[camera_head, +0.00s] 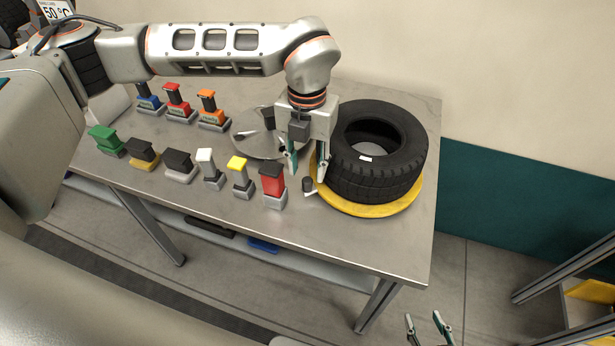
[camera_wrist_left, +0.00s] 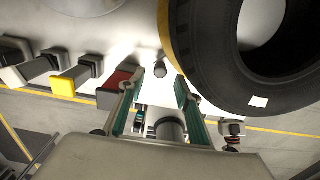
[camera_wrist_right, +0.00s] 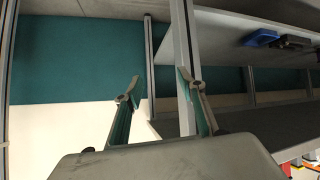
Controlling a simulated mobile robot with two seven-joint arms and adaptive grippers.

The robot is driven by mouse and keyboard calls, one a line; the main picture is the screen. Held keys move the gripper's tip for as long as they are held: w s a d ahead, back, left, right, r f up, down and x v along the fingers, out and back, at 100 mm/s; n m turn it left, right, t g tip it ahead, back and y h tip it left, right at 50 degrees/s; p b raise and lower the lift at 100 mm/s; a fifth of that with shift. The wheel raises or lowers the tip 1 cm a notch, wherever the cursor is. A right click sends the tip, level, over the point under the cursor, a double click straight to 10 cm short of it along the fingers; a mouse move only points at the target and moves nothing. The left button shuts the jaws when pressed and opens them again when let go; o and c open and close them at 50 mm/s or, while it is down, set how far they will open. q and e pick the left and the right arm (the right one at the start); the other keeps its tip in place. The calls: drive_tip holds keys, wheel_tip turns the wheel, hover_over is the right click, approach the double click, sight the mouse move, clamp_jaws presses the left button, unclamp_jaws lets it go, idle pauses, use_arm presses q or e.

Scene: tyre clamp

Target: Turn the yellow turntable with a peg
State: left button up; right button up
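The yellow turntable (camera_head: 372,209) lies at the right end of the metal table and carries a black tyre (camera_head: 372,180). A short dark peg (camera_head: 308,186) stands at its left edge; in the left wrist view the peg (camera_wrist_left: 160,70) shows just beyond and between the fingertips. My left gripper (camera_head: 306,172) points down beside the tyre, open and empty; its fingers show apart in the left wrist view (camera_wrist_left: 155,88). Whether its fingertips reach the peg's height I cannot tell. My right gripper (camera_head: 428,328) is open and empty, low off the table's front right; it also shows in the right wrist view (camera_wrist_right: 160,88).
A red-topped block (camera_head: 272,181) stands close left of my left gripper, with a yellow-topped block (camera_head: 238,170) beyond it. More coloured blocks fill the table's left. A round metal plate (camera_head: 255,140) lies behind. A frame (camera_head: 565,280) stands at the far right.

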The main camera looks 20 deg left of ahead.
sight(308, 180)
use_arm(q)
drive_tip(key=shift+f, duration=2.3)
clamp_jaws()
